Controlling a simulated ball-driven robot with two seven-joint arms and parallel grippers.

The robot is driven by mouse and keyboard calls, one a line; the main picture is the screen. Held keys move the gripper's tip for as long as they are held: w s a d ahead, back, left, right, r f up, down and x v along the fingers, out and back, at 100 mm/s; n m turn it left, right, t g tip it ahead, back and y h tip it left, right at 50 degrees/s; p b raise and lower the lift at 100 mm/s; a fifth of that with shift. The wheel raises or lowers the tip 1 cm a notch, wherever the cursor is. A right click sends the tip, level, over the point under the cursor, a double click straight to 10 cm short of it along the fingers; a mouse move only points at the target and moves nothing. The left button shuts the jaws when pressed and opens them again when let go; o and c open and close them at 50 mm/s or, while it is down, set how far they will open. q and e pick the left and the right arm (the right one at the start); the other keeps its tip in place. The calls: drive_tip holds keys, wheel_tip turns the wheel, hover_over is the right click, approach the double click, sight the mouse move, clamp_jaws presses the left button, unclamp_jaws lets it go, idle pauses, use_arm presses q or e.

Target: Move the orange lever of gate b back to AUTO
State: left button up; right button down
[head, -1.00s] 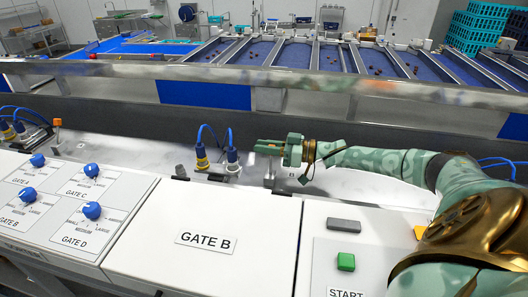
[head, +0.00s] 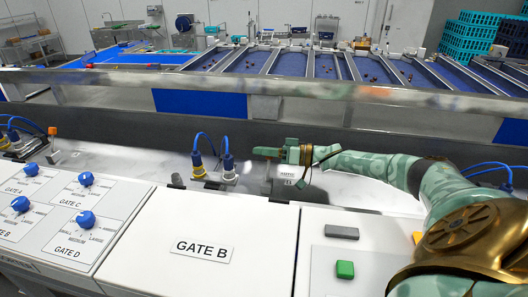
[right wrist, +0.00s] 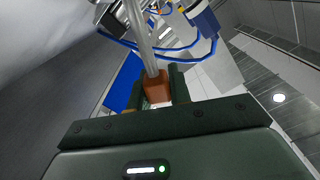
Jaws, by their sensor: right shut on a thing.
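My right gripper (head: 266,153) reaches in from the right in the head view, above the pale surface behind the white GATE B panel (head: 170,222). It is shut on the orange lever, whose orange-brown grip (right wrist: 157,88) sits between the dark fingers in the right wrist view. The lever's grey metal shaft (right wrist: 138,38) runs on from the grip there. In the head view my fingers cover the grip. My left gripper is not in view.
Blue-cabled connectors (head: 228,168) stand just left of my right gripper. Another orange-tipped lever (head: 53,131) stands at the far left. Blue dials (head: 86,219) sit on the left panel. A green button (head: 345,269) is at the front right. A metal rail (head: 300,87) crosses behind.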

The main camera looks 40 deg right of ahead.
drive_tip(key=c, duration=1.3)
unclamp_jaws()
drive_tip(key=shift+d+f, duration=0.1)
drive_tip(key=shift+b+v, duration=1.75)
drive_tip(key=shift+v, duration=6.4)
